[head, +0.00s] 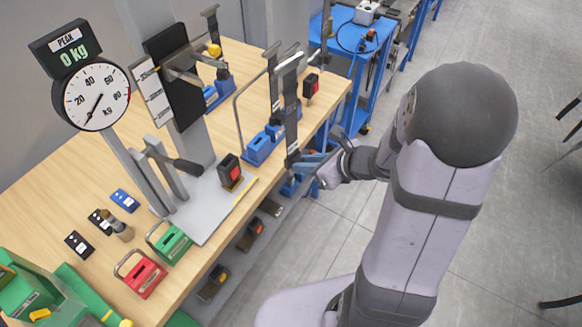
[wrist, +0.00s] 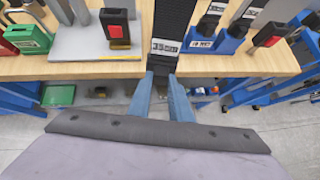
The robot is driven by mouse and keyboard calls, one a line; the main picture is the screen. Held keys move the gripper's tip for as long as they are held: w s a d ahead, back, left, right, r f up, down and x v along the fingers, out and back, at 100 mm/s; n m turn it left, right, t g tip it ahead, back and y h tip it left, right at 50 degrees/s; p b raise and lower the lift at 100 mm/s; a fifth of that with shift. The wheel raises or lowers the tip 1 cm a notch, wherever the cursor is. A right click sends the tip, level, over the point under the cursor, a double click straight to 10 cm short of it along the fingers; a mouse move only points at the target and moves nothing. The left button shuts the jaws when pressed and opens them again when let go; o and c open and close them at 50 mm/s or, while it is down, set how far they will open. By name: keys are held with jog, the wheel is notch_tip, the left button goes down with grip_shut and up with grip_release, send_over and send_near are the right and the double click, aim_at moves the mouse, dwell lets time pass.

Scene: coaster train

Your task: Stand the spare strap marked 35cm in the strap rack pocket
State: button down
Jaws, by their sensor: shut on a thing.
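My gripper (head: 303,163) is shut on a long dark strap (head: 291,112) at its lower end, at the right front edge of the bench. The strap stands roughly upright above the fingers. In the wrist view my blue fingers (wrist: 162,84) pinch the strap (wrist: 174,22), and a white label on it seems to read 35cm. Blue holders (head: 262,147) stand on the bench just left of the strap, one with another strap upright behind. The wrist view shows labelled blue holders (wrist: 229,45) to the right of the held strap. I cannot tell which pocket is empty.
A test stand with a dial (head: 95,96) reading 0 kg and a grey base plate (head: 204,219) is left of the strap. A black-and-red block (head: 230,171) sits on the plate. Red (head: 140,275) and green (head: 170,243) handled blocks are in front. A blue trolley (head: 345,45) stands behind.

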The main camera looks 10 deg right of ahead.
jog(key=w+d+r+n+y, duration=0.1)
jog(key=w+r+n, duration=0.1)
jog(key=w+r, duration=0.2)
jog(key=shift+w+g+y, duration=0.3)
jog(key=shift+w+g, duration=0.1)
jog(key=shift+w, duration=0.65)
jog(key=shift+w+a, duration=0.1)
jog(key=shift+a, duration=0.05)
jog(key=w+a+f+b, duration=0.1)
jog(key=w+a+f, duration=0.1)
jog(key=w+a, duration=0.5)
jog(key=shift+w+a+b, duration=0.25)
jog(key=shift+b, duration=0.1)
dwell(0.5)
jog(key=shift+f+b, duration=2.2)
jog(key=shift+f, duration=0.25)
dwell(1.6)
